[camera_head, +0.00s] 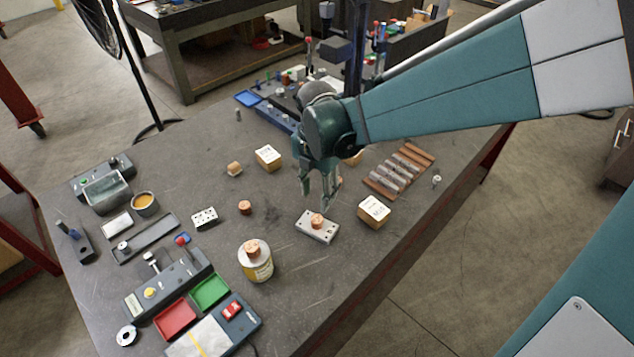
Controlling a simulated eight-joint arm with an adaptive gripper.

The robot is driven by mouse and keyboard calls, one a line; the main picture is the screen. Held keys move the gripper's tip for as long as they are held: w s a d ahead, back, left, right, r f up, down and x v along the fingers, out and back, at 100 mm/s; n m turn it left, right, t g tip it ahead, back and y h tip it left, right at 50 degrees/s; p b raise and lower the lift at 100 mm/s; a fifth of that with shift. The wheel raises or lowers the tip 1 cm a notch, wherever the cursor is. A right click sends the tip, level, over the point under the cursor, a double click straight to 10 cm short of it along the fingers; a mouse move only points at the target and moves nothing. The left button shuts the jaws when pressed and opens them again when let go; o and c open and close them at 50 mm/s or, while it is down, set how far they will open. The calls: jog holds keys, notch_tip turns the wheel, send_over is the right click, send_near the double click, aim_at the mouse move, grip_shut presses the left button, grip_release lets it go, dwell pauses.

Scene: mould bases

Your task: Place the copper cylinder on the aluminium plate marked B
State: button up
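A copper cylinder (317,221) stands on a light metal plate with holes (303,225), right of the table's middle. My gripper (319,205) points down just above this cylinder. Its fingers look spread apart with nothing between them; I cannot tell whether they touch the cylinder. Another copper cylinder (245,207) stands on the bare table to the left. A third copper piece (252,245) sits on top of a yellow-and-white can (258,268). A second light plate with dark holes (205,217) lies farther left. I cannot read a letter B on either plate.
Wooden blocks with white labelled tops stand behind (268,158) and right (373,211) of my gripper. A rack of metal bars (397,172) lies at the right. Red (175,319) and green (210,291) trays and devices fill the front left. The table is clear in front of the plate.

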dwell(0.7)
jog(key=s+d+r+m+t, duration=0.3)
jog(key=s+d+r+m, duration=0.3)
jog(key=d+m, duration=0.5)
jog(key=s+d+r+m+t, duration=0.4)
jog(key=s+d+r+m, duration=0.3)
jog(key=m, duration=1.1)
jog(key=shift+s+d+r, duration=0.3)
jog(key=shift+s+d, duration=0.65)
jog(key=shift+d, duration=1)
dwell(2.5)
